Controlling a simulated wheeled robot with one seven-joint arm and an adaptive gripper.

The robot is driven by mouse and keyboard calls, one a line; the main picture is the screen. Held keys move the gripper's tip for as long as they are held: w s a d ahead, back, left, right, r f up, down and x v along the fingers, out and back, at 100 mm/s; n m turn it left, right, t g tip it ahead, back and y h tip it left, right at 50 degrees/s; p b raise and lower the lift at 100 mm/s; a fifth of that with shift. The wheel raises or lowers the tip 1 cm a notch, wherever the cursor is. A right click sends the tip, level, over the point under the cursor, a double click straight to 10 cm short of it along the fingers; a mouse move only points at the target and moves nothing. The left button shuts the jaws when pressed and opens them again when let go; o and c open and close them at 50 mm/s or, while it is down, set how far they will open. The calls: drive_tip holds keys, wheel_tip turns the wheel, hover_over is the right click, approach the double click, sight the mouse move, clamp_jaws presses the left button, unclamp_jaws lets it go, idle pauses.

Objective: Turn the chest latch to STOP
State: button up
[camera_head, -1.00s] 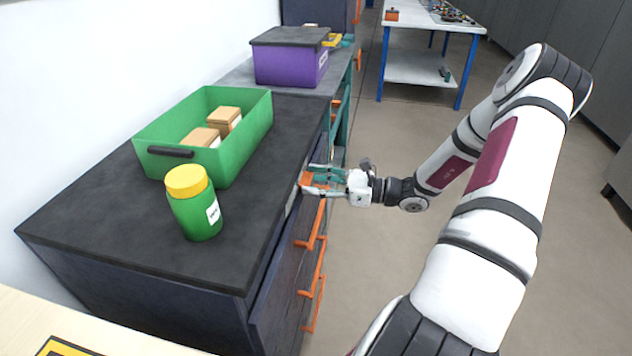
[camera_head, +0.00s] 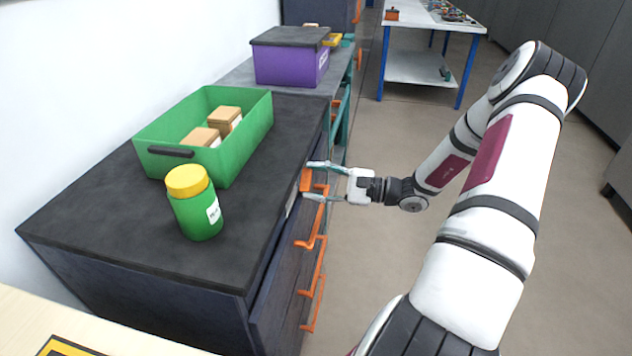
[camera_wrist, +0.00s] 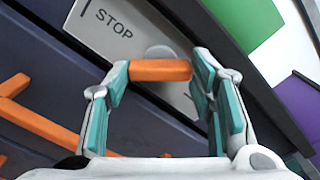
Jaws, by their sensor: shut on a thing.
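The chest latch (camera_head: 306,181) is a short orange bar at the top of the dark chest's front, just below the worktop edge. In the wrist view the latch (camera_wrist: 160,70) lies crosswise between my fingertips, in front of a round grey pivot. Behind it is a pale plate (camera_wrist: 112,27) marked STOP at its upper left; another marking at its lower right is mostly hidden by a finger. My gripper (camera_head: 309,180) reaches the latch from the right, with its teal-padded fingers closed on the bar's two ends.
Orange drawer handles (camera_head: 312,232) stick out below the latch. On the worktop (camera_head: 120,240) stand a green bin (camera_head: 240,150) with brown boxes and a green jar (camera_head: 195,205) with a yellow lid. A purple box (camera_head: 285,65) stands farther back. The floor at right is open.

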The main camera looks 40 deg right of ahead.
drive_tip(key=shift+f+n+b, duration=0.1)
drive_tip(key=shift+n+b, duration=1.2)
drive_tip(key=shift+n, duration=3.5)
drive_tip(key=o, duration=1.2)
drive_tip(key=shift+c, duration=0.2)
drive_tip(key=shift+s+d, duration=0.1)
drive_tip(key=v, duration=1.1)
drive_tip(key=shift+s+d, duration=0.25)
drive_tip(key=shift+s, duration=0.05)
